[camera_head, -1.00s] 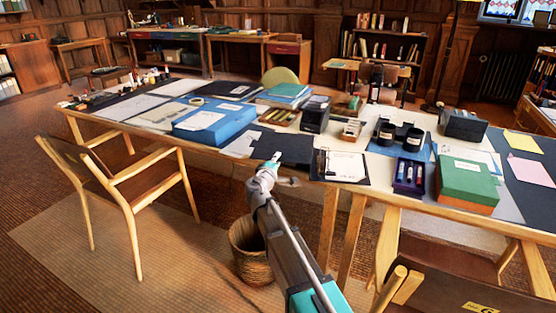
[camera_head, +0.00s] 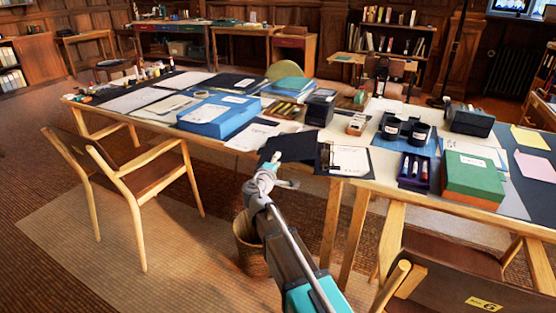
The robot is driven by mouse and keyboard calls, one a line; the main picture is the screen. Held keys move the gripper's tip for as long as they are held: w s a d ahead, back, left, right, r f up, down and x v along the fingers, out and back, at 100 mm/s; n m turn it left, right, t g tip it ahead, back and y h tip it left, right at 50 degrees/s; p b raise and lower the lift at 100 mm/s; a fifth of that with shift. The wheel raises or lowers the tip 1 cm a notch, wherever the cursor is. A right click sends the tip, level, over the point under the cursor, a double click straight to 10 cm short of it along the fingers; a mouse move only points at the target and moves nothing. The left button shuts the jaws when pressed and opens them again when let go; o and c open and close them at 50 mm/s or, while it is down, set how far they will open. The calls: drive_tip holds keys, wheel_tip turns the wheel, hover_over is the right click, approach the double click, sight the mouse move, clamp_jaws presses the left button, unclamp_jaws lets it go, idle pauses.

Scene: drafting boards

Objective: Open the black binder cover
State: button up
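The black binder (camera_head: 297,146) is at the near edge of the long table, left of a clipboard with white paper. Its dark cover now shows a slanted outline; I cannot tell for sure whether it is raised or the binder has turned. My gripper (camera_head: 275,158) is at the binder's near left edge, at about table-edge height. It overlaps the binder in this view, and contact is not clear. The fingers are too small to tell open from shut.
The clipboard (camera_head: 349,160) lies close to the binder's right. White sheets (camera_head: 250,136) and a blue box (camera_head: 218,117) lie to its left. A black box (camera_head: 320,107) stands behind. A wooden chair (camera_head: 130,175) stands left, and a wicker basket (camera_head: 248,245) is below the table.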

drive_tip(key=shift+v, duration=0.85)
drive_tip(key=shift+s, duration=0.15)
drive_tip(key=v, duration=1.1)
drive_tip(key=shift+s, duration=0.35)
drive_tip(key=s+d+f+m+g+h, duration=0.15)
drive_tip(key=d+f+m+g, duration=0.3)
drive_tip(key=d, duration=0.45)
drive_tip(key=d+f+m+g+h, duration=0.25)
drive_tip(key=d+f+g, duration=0.2)
drive_tip(key=d, duration=0.45)
drive_tip(key=s+d+f+m+g+y, duration=0.75)
drive_tip(key=s+d+f, duration=0.25)
drive_tip(key=s, duration=0.3)
wheel_tip(320, 180, up, 28)
drive_tip(key=y+p, duration=0.1)
drive_tip(key=p, duration=2.6)
drive_tip(key=shift+a+g+p, duration=0.3)
drive_tip(key=shift+g+p, duration=0.05)
drive_tip(key=shift+g, duration=0.1)
